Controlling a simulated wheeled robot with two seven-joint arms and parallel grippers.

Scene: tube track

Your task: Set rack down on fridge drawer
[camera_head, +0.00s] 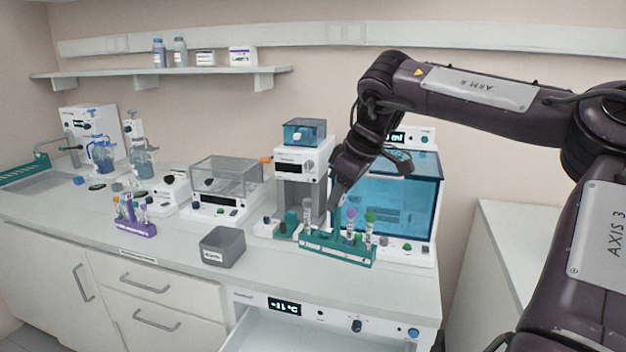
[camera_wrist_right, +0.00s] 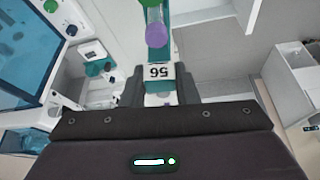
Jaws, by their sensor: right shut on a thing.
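The teal rack (camera_head: 337,248) is near the front right of the counter, with several capped tubes in it, among them a purple-capped and a green-capped one. My right gripper (camera_head: 335,212) comes down on it from behind and is shut on it. In the right wrist view the fingers (camera_wrist_right: 160,90) close around the rack (camera_wrist_right: 157,56) beside a label reading 56. I cannot tell whether the rack touches the counter. The fridge drawer (camera_head: 290,335) is pulled open below the counter, under a panel with a temperature display. My left gripper is not in view.
A grey box (camera_head: 222,247) stands left of the teal rack. A purple rack (camera_head: 134,226) with tubes is further left. A blue-windowed cabinet (camera_head: 400,195) stands close behind the teal rack. The visible part of the drawer looks empty.

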